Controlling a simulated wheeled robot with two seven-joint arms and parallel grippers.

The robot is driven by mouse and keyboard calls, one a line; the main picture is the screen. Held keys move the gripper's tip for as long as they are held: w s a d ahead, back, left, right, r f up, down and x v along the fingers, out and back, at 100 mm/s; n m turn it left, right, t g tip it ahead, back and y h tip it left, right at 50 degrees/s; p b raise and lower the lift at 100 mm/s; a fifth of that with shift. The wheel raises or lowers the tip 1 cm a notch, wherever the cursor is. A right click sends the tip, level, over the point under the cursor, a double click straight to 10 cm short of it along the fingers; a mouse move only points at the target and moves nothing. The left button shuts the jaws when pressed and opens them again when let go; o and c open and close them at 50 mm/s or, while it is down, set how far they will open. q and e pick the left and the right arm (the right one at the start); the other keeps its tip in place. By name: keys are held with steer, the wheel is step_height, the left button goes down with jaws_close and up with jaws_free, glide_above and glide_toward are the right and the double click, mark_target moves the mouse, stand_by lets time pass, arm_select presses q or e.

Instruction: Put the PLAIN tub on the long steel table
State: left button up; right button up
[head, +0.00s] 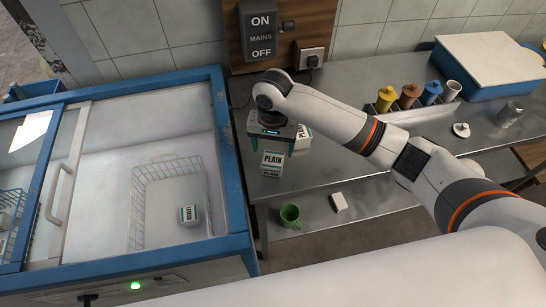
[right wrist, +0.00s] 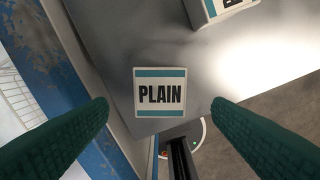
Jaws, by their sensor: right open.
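The PLAIN tub (head: 272,160), white with teal bands, is at the left end of the long steel table (head: 330,170), close to its front edge. It appears to rest upright on the top. It also shows in the right wrist view (right wrist: 160,92), label up. My right gripper (head: 275,143) is just above and behind it in the head view. In the right wrist view its green fingers (right wrist: 160,112) are wide apart, with clear gaps to the tub on both sides. My left gripper is not in view.
A second tub (head: 303,137) stands on the table, partly hidden by my right arm. The blue-framed freezer (head: 235,180) at left holds a wire basket and another tub (head: 188,214). A green mug (head: 290,214) and white block (head: 339,201) are on a lower shelf. Coloured canisters (head: 408,95) stand farther back.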

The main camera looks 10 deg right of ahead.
mark_target(272, 160)
steer(key=shift+r, duration=2.2)
steer(key=shift+f, duration=0.1)
